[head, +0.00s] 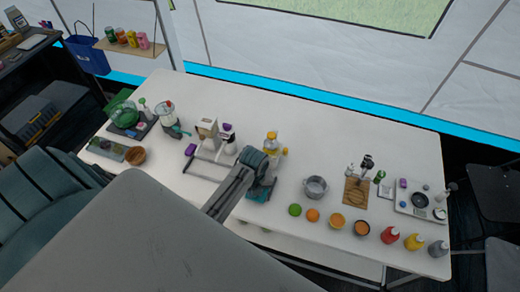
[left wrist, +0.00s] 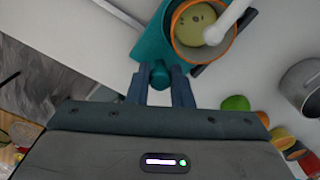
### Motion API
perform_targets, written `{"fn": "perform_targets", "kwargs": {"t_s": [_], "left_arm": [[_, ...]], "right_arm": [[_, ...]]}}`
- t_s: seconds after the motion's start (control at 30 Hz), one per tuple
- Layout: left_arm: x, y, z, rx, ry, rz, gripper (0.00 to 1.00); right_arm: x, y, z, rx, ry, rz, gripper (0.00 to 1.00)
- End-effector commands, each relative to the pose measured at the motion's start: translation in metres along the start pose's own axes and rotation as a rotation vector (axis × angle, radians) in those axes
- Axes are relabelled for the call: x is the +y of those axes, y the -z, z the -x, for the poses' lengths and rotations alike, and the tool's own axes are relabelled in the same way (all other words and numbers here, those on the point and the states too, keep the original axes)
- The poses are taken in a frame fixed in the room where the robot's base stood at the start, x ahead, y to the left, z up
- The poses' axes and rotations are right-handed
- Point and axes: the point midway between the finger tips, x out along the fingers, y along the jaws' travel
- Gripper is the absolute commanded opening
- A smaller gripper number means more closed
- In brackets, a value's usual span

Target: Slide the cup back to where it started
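In the left wrist view, a round orange-rimmed cup-like vessel (left wrist: 178,35) with a yellow-green inside sits on a teal body (left wrist: 153,47). A white rod-like part (left wrist: 228,22) reaches over it. A teal knob or handle (left wrist: 160,75) sticks out from the body towards me. My left gripper (left wrist: 160,90) has one finger on each side of this knob; whether they press on it is unclear. In the head view my left gripper (head: 262,170) is low over the middle of the table and hides most of this object. My right gripper is out of view.
On the white table (head: 350,150), a metal pot (head: 315,187), a lime (head: 295,209) and an orange (head: 312,215) stand right of my gripper. A white machine (head: 207,135) stands to the left, and a yellow-topped bottle (head: 271,141) just behind. The back strip is clear.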

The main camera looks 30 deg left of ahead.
Motion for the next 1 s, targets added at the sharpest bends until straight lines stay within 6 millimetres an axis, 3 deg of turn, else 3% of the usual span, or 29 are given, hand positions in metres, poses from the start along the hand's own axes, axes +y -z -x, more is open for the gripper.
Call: {"fn": "perform_targets", "kwargs": {"t_s": [0.47,1.0], "left_arm": [[0.027,-0.016,0.002,-0.002,-0.002,0.000,0.07],[0.065,-0.038,0.000,-0.003,-0.002,0.000,0.07]], "right_arm": [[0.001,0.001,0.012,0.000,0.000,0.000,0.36],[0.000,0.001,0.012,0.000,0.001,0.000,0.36]]}}
